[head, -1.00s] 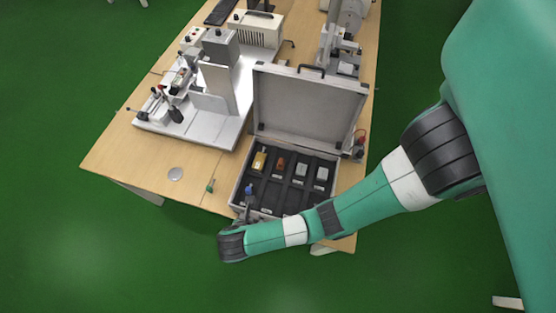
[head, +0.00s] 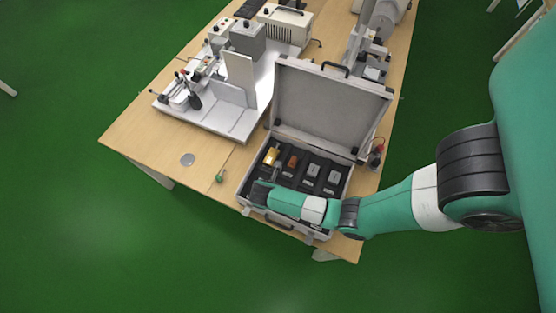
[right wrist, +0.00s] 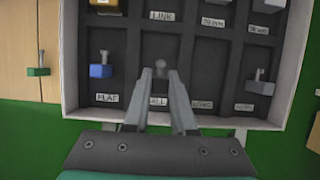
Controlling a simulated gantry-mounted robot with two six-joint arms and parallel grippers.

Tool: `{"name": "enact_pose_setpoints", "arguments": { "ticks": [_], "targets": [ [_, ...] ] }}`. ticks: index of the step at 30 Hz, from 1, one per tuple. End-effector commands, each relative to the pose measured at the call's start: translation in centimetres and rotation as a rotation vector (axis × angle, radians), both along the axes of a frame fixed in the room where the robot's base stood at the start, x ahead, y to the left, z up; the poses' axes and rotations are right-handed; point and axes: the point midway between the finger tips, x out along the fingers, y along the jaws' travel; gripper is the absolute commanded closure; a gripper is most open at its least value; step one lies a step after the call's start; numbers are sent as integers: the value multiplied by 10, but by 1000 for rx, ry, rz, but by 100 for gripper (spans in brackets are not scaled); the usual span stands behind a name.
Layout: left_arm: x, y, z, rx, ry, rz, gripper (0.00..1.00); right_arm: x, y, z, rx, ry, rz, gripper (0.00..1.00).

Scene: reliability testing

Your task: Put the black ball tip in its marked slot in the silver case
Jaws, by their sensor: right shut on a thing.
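The open silver case (head: 288,225) stands on the wooden table, and its near wall shows in the right wrist view (right wrist: 72,55). Its dark insert has two rows of labelled compartments. My right gripper (right wrist: 161,74) is over the near row, its fingers shut around a small dark grey, rounded piece (right wrist: 161,67), seemingly the ball tip. The piece shows at the compartment whose label (right wrist: 158,101) is partly hidden by a finger and ends in "ALL". I cannot tell whether it touches the floor there. In the head view my right arm covers the near row.
A green-based piece (head: 219,178) and a silver disc (head: 187,160) lie left of the case. The raised lid (head: 330,108) stands behind.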

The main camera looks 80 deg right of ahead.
Motion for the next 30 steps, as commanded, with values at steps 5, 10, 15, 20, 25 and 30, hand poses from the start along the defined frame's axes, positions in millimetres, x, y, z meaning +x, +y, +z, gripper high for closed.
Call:
{"name": "enact_pose_setpoints", "arguments": {
  "ticks": [5,10,15,20,25,30],
  "targets": [
    [0,0,-3,0,0,0,50,0,-5,-6,0,0,0,100],
    [0,0,-15,0,0,0,50,-1,-9,-36,0,1,1,100],
    [0,0,-15,0,0,0,50,0,-9,-41,1,-1,1,100],
    [0,0,-15,0,0,0,50,0,-9,-41,1,-1,1,100],
    [0,0,-17,0,0,0,50,-1,-9,-44,1,-1,1,65],
    [0,0,-16,0,0,0,50,-1,-9,-44,1,0,0,46]
  ]
}}
